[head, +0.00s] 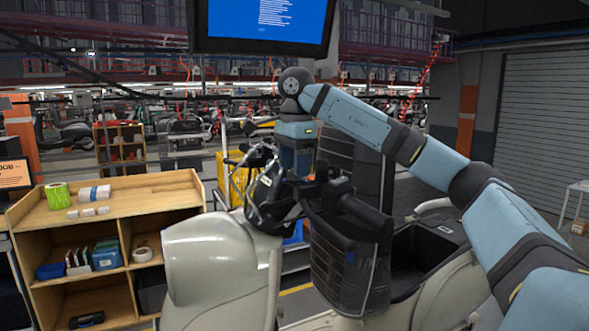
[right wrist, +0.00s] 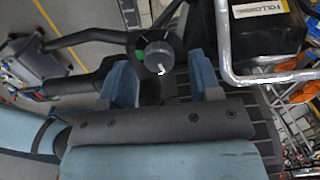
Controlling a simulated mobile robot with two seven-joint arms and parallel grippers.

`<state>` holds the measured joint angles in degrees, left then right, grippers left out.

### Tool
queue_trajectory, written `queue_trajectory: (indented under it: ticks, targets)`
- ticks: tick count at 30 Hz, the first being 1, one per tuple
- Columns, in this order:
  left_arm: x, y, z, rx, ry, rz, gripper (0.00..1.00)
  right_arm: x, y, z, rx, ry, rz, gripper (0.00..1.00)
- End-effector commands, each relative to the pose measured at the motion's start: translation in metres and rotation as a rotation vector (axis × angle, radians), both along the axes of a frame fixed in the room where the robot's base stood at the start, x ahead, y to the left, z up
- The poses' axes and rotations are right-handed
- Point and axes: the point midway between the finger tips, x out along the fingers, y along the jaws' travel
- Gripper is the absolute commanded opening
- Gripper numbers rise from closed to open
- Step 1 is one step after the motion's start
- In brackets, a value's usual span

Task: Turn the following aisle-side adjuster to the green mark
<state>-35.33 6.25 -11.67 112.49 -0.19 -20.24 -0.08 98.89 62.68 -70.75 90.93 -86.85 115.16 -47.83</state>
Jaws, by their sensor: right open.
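The adjuster (right wrist: 157,54) shows in the right wrist view as a dark round knob with a grey face and a white pointer line near its lower edge. A green mark (right wrist: 139,54) lies at the left of its dial. My right gripper (right wrist: 160,66) is open, its two blue fingers apart on either side of the knob, which shows between the fingertips. I cannot tell whether they touch it. In the head view my right gripper (head: 298,178) points down among dark machine parts, and the adjuster is hidden there. My left gripper is not in view.
A beige machine body (head: 215,265) and a dark mesh part (head: 350,262) stand close around the gripper. A bent metal tube (right wrist: 226,60) is right of the fingers. A wooden shelf (head: 120,200) with small goods is at left. A screen (head: 265,22) hangs above.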

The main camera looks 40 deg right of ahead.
Motion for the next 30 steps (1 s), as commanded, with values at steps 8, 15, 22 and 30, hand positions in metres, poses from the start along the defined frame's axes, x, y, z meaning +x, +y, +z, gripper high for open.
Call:
queue_trajectory:
  ticks: [8,15,22,30]
  targets:
    - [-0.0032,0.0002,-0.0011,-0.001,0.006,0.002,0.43,0.0003,-0.0005,-0.0132,0.000,0.000,-0.001,0.58]
    - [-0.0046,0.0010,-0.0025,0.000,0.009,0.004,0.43,0.0003,-0.0005,-0.0137,0.001,-0.001,-0.001,0.58]
    - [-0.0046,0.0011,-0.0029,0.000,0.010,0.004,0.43,0.0003,-0.0004,-0.0136,0.000,0.000,-0.001,0.16]
    - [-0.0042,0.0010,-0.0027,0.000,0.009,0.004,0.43,0.0003,-0.0003,-0.0135,0.001,0.000,-0.012,0.08]
